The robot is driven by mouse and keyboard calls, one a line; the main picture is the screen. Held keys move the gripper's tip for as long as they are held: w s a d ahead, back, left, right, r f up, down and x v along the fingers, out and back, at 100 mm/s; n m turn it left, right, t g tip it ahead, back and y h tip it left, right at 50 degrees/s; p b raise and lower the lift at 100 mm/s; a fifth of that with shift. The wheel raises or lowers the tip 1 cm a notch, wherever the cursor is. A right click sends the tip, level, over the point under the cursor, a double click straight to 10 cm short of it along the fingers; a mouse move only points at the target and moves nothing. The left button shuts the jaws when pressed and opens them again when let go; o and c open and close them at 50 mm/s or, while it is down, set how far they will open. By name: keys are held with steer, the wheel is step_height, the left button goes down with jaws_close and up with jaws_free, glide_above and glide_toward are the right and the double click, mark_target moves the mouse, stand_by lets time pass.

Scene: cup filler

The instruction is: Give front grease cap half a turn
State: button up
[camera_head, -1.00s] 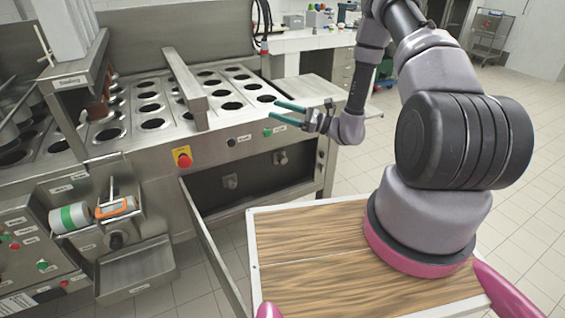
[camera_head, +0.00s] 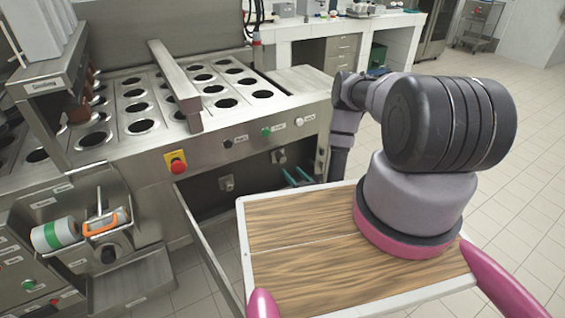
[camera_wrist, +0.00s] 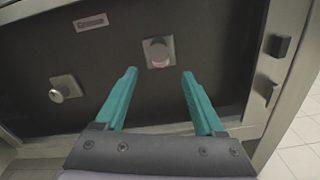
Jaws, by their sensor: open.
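Two metal grease caps sit on square plates on the dark back wall of the open recess under the machine's front panel. The right cap (camera_head: 278,156) also shows in the wrist view (camera_wrist: 158,52), straight beyond my fingertips. The left cap (camera_head: 227,183) shows lower left in the wrist view (camera_wrist: 66,88). I cannot tell from the pictures which one is the front cap. My gripper (camera_wrist: 160,73) has its teal fingers apart with nothing between them. It points at the right cap from a short way off, not touching. In the head view the gripper (camera_head: 296,174) is partly hidden behind my wooden deck.
An open door panel (camera_head: 207,250) sticks out from the recess's left side. A red emergency button (camera_head: 177,165) and small knobs line the panel above. Two dark blocks (camera_wrist: 272,68) sit on the frame right of the recess. Open tiled floor lies to the right.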

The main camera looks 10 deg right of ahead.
mark_target(283, 161)
steer(key=x, duration=0.7)
steer(key=shift+w, duration=0.35)
jaws_close()
